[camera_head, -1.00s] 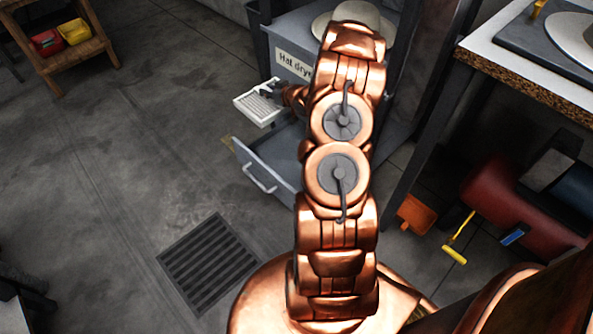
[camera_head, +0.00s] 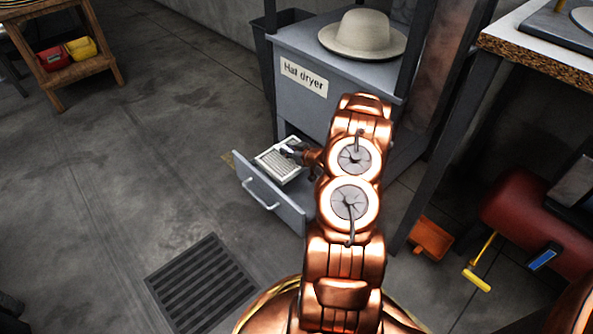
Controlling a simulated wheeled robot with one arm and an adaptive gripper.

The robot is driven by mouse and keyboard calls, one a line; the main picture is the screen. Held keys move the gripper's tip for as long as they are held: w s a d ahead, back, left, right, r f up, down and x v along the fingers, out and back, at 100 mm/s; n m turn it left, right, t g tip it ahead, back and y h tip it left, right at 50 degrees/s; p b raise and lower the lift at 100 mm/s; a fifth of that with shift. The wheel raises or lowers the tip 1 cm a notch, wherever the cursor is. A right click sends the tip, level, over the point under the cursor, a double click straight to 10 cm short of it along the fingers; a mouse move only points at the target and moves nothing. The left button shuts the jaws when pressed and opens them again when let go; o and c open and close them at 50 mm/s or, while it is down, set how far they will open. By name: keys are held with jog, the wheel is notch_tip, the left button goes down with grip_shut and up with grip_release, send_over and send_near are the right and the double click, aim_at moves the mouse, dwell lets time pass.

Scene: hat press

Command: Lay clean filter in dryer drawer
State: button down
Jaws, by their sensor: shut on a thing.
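The clean filter, a white framed panel with a ribbed face (camera_head: 277,164), is at the open dryer drawer (camera_head: 245,186). It appears within the drawer's outline, close to level; whether it touches the drawer floor I cannot tell. My gripper (camera_head: 293,152) is shut on the filter's right side. The drawer is grey with a pale bar handle and is pulled out from the hat dryer (camera_head: 350,80), a grey cabinet labelled "Hat dryer". My arm hides the right part of the drawer.
A pale hat (camera_head: 362,36) rests on top of the dryer. A floor grate (camera_head: 200,283) lies in front. A wooden shelf (camera_head: 72,72) with red and yellow bins stands at the far left. A workbench, red tank (camera_head: 525,215) and orange dustpan (camera_head: 431,238) are at right.

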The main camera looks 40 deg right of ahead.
notch_tip(320, 180, down, 10)
jog(key=b, duration=0.3)
jog(key=d+b, duration=0.1)
jog(key=d, duration=0.1)
jog(key=d+f+b, duration=0.1)
jog(key=d+b, duration=0.1)
jog(key=shift+f, duration=0.1)
jog(key=c, duration=1)
grip_release()
